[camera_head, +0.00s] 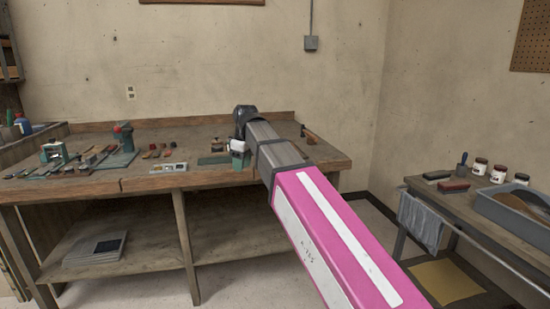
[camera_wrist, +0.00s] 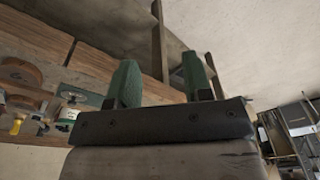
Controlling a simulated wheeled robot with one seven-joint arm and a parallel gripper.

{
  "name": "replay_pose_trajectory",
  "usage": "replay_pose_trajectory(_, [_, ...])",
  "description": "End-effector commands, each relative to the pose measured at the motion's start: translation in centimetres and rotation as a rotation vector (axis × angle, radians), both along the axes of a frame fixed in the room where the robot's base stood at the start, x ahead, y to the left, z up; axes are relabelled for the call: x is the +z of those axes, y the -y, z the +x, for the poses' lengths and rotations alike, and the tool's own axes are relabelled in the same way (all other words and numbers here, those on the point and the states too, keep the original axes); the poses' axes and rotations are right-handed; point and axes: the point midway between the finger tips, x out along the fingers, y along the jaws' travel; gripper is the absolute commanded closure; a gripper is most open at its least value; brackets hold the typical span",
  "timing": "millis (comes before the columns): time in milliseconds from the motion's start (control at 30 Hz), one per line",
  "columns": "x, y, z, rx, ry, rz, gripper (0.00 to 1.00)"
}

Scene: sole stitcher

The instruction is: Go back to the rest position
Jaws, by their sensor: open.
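My arm (camera_head: 335,240), pink, white and grey, reaches from the lower right of the head view toward the right part of the workbench (camera_head: 150,184). Its dark far end (camera_head: 245,115) is over the bench in the picture. My gripper (camera_wrist: 162,80) shows in the wrist view as two green fingers standing apart, with nothing held between them. The wooden bench edge (camera_wrist: 90,58) lies behind the fingers. In the head view I cannot clearly make out the fingers.
A red and teal tool (camera_head: 122,135) and several small items stand on the bench. A side table at right holds a grey tray (camera_head: 515,215), jars (camera_head: 480,166) and a hanging cloth (camera_head: 422,222). Floor between them is clear.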

Motion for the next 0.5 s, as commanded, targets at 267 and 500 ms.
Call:
replay_pose_trajectory(267, [-7.1, 4.9, 0.4, -0.180, -0.022, -0.016, 0.54])
replay_pose_trajectory(500, [-15.7, 11.5, -0.2, -0.422, -0.045, -0.033, 0.54])
